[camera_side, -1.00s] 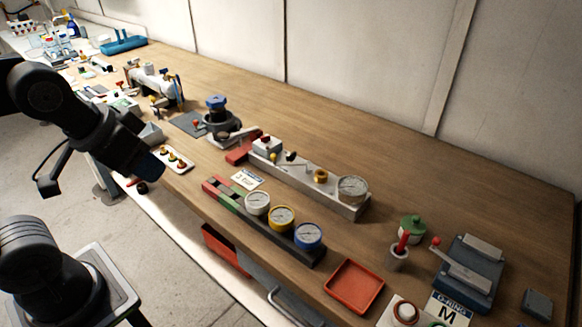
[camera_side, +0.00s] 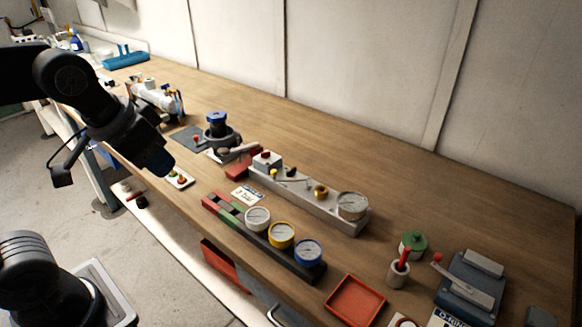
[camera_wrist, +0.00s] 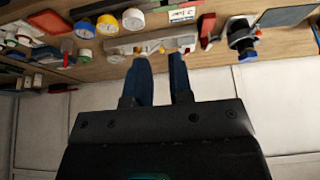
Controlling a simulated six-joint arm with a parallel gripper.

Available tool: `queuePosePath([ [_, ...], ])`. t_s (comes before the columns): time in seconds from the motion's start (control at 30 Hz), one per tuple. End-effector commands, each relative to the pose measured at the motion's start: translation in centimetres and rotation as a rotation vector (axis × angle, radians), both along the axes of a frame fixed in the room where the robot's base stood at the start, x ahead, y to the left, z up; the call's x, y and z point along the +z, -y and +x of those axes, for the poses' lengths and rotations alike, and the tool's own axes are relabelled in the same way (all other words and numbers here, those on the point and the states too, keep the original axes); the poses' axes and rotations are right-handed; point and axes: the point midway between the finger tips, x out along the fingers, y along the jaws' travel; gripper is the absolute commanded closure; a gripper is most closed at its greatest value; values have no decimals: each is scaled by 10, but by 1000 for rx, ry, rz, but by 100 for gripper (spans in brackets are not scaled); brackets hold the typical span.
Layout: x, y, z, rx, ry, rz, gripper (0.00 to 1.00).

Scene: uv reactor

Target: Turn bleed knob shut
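A grey manifold block (camera_side: 300,198) lies along the bench in the side view. It carries a round gauge (camera_side: 352,205), a brass knob (camera_side: 321,191), a small black handle (camera_side: 291,172) and a white box with a red button (camera_side: 265,160). I cannot tell for sure which of these is the bleed knob. My gripper (camera_side: 160,165) is over the bench's front edge, left of the block and apart from it. In the wrist view its two blue fingers (camera_wrist: 163,60) stand apart with nothing between them. The block (camera_wrist: 140,43) shows beyond the fingertips, partly hidden.
A dark rack with white, yellow and blue gauges (camera_side: 282,235) stands in front of the block. A blue-topped pot (camera_side: 216,128) is behind left. A red tray (camera_side: 356,300) and a lever press (camera_side: 468,280) are at right. Bare bench lies behind the block.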

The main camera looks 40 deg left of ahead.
Motion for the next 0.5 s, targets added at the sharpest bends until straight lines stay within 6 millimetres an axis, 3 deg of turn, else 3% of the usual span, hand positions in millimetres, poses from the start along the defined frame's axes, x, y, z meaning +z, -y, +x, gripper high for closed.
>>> queuePosePath([
  [0.23, 35, 5, 91, -2, -138, -4, 80],
  [0.37, 38, 9, 142, -2, -210, -4, 80],
  [0.5, 29, 13, 196, -2, -286, -3, 80],
])
